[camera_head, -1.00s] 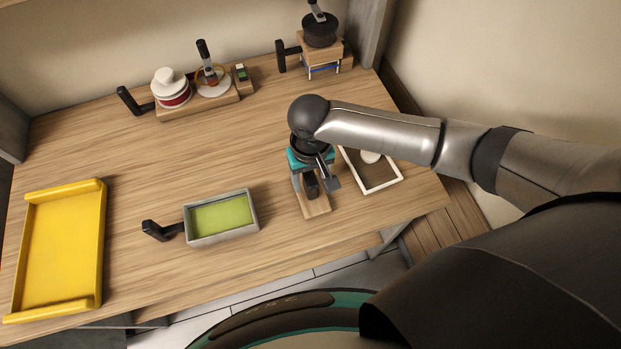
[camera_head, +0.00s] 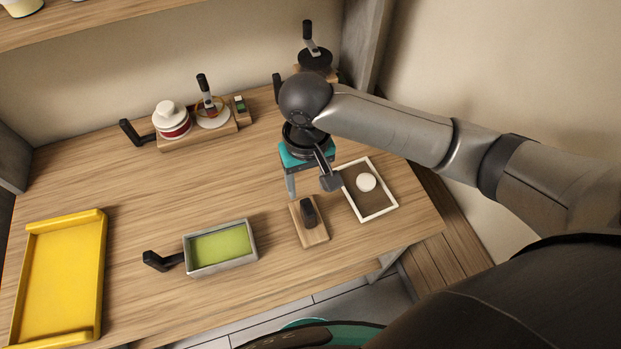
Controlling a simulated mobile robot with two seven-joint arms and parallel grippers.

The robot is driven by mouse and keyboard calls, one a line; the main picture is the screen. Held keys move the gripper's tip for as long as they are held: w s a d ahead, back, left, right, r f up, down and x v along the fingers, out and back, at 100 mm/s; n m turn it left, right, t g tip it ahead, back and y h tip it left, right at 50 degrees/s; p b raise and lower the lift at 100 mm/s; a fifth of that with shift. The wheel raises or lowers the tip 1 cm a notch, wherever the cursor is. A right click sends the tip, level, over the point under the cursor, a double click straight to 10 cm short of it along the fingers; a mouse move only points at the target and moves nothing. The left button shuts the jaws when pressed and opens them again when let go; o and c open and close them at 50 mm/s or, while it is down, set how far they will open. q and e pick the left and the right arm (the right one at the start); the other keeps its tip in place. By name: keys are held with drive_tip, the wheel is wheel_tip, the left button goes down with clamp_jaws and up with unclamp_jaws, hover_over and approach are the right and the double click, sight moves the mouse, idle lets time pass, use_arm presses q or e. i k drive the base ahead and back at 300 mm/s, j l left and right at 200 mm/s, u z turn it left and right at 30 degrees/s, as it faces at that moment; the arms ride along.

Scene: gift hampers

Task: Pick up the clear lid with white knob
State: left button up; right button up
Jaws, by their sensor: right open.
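The clear lid (camera_head: 390,208) lies flat on the table at the right. It has a white rectangular rim, a see-through panel that looks brownish, and a round white knob (camera_head: 366,182) in its middle. My right gripper (camera_head: 308,186), with a teal body, hangs just left of the lid, over the table. It is open and I see nothing between its fingers. The right finger is close to the lid's left edge in the picture; I cannot tell whether they touch. My left gripper is not in view.
A small wooden block with a black handle (camera_head: 309,222) lies just in front of my right gripper. A grey box with green inside (camera_head: 252,256) and a yellow tray (camera_head: 104,262) stand left. A wooden stand with jars (camera_head: 198,134) is at the back. The table's middle is clear.

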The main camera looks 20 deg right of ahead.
sight(367, 194)
drive_tip(key=z, duration=1.15)
